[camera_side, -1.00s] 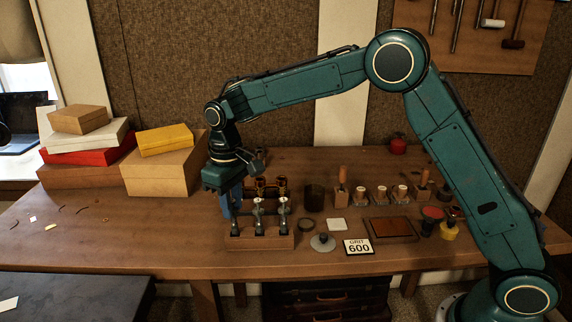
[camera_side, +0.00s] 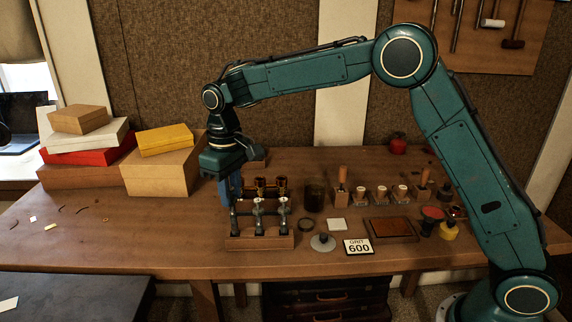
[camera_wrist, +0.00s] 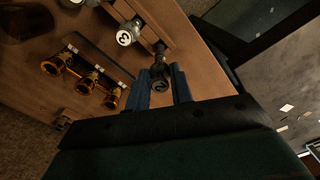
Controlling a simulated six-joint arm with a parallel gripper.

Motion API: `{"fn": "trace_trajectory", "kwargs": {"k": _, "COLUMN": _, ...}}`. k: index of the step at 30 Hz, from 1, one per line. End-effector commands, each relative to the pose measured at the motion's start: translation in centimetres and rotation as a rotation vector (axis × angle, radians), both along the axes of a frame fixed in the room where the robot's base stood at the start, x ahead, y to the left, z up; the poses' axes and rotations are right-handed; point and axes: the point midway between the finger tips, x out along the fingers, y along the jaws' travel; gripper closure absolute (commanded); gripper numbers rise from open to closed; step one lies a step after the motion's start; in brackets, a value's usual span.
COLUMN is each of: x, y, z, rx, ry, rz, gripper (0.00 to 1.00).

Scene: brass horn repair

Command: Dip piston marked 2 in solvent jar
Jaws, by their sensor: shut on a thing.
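My gripper (camera_side: 232,198) is at the left end of the wooden rack (camera_side: 261,242). In the wrist view its blue fingers (camera_wrist: 166,92) are shut on a dark-capped piston that looks marked 2 (camera_wrist: 161,84). I cannot tell whether its lower end is clear of the rack. Two other pistons stand in the rack, a middle one (camera_side: 257,213) and a right one (camera_side: 283,213). In the wrist view one white cap (camera_wrist: 124,38) looks marked 3. The dark glass jar (camera_side: 314,197), seemingly the solvent jar, stands behind and right of the rack.
Brass valve parts (camera_side: 271,187) stand close behind the rack. A ring (camera_side: 306,225), a grey-knobbed disc (camera_side: 323,242), a grit 600 card (camera_side: 358,247) and a brown tray (camera_side: 391,229) lie to the right. Boxes (camera_side: 160,170) are stacked at the left.

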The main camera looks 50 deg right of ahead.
Motion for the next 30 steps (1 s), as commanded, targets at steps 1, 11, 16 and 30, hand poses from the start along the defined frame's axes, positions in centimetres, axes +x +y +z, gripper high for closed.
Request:
{"fn": "trace_trajectory", "kwargs": {"k": 1, "x": 0.0, "y": 0.0, "z": 0.3, "rx": 0.001, "ry": -0.002, "rz": 0.0, "gripper": 1.0}}
{"fn": "trace_trajectory", "kwargs": {"k": 11, "x": 0.0, "y": 0.0, "z": 1.7, "rx": 0.001, "ry": -0.003, "rz": 0.0, "gripper": 1.0}}
{"fn": "trace_trajectory", "kwargs": {"k": 16, "x": 0.0, "y": 0.0, "z": 2.4, "rx": 0.001, "ry": -0.002, "rz": 0.0, "gripper": 1.0}}
{"fn": "trace_trajectory", "kwargs": {"k": 30, "x": 0.0, "y": 0.0, "z": 4.3, "rx": 0.0, "ry": -0.001, "rz": 0.0, "gripper": 1.0}}
